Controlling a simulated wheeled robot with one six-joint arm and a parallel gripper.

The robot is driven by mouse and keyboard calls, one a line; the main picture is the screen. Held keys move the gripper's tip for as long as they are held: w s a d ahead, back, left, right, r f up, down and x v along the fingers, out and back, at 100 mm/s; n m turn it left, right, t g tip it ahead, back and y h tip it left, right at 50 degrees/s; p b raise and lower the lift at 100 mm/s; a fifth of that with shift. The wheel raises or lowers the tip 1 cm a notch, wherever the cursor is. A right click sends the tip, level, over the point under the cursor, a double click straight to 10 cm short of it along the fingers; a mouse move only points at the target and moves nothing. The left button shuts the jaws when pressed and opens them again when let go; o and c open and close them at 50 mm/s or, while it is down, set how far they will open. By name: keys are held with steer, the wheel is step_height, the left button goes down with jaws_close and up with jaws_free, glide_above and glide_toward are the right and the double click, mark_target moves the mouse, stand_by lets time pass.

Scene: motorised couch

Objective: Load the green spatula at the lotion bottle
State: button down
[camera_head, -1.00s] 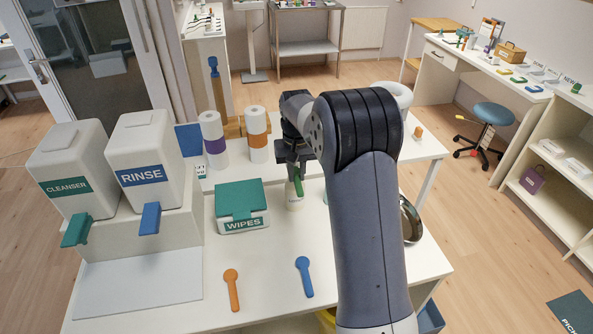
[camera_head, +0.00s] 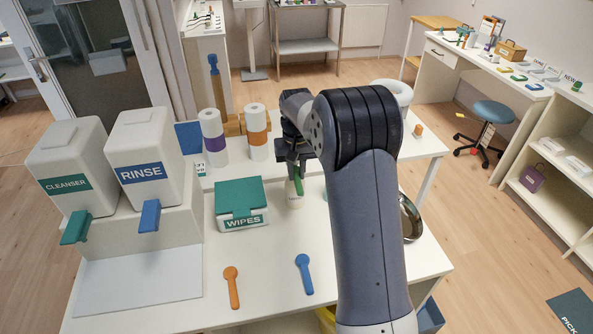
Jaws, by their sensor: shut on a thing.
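My gripper (camera_head: 294,168) points down above the far middle of the white table, right of the wipes box. It is shut on the green spatula (camera_head: 298,185), which hangs from it. The spatula's lower part is at the top of the white lotion bottle (camera_head: 294,202); I cannot tell whether it is inside the opening or just in front of it. My arm hides part of the table to the right of the bottle.
A wipes box (camera_head: 242,203) with a green lid stands left of the bottle. Rinse (camera_head: 146,160) and cleanser (camera_head: 68,165) dispensers stand at left. An orange spatula (camera_head: 232,287) and a blue spatula (camera_head: 303,273) lie in front. A metal bowl (camera_head: 410,217) is at right.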

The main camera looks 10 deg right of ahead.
mark_target(296, 175)
steer(key=shift+f, duration=0.45)
stand_by(1.2)
steer(key=shift+r+p, duration=2.8)
steer(key=shift+r, duration=0.8)
steer(key=shift+f, duration=0.1)
